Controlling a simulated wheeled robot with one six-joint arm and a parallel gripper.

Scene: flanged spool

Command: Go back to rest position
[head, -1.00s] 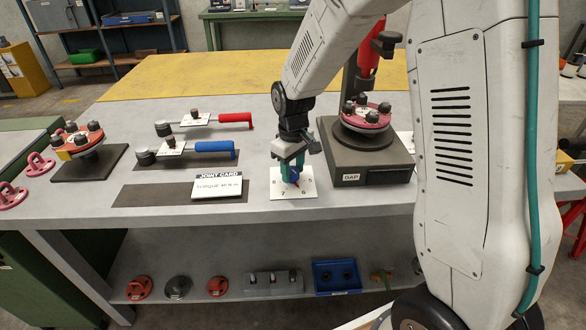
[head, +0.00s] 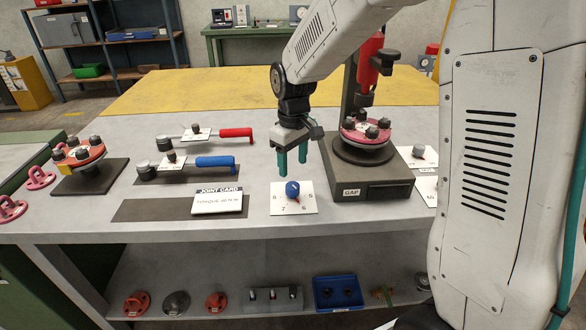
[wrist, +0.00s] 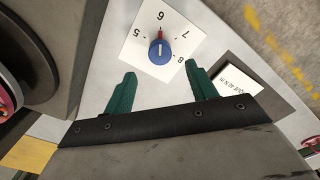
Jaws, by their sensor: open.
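My gripper (head: 292,160) is open and empty, its two green fingers pointing down above the bench in the head view. In the wrist view the fingers (wrist: 160,92) are spread apart with nothing between them. A blue knob (head: 292,189) with a red pointer sits on a white numbered dial plate (head: 280,207) just below and in front of the fingers, apart from them. In the wrist view the blue knob (wrist: 160,50) shows beyond the fingertips, its red mark near the 6.
The dark GAP stand (head: 375,190) with a red flanged spool (head: 366,132) is close to the right of my gripper. Red-handled (head: 235,132) and blue-handled (head: 215,162) tools and the joint card (head: 217,201) lie to the left. Another flanged spool (head: 80,153) stands at far left.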

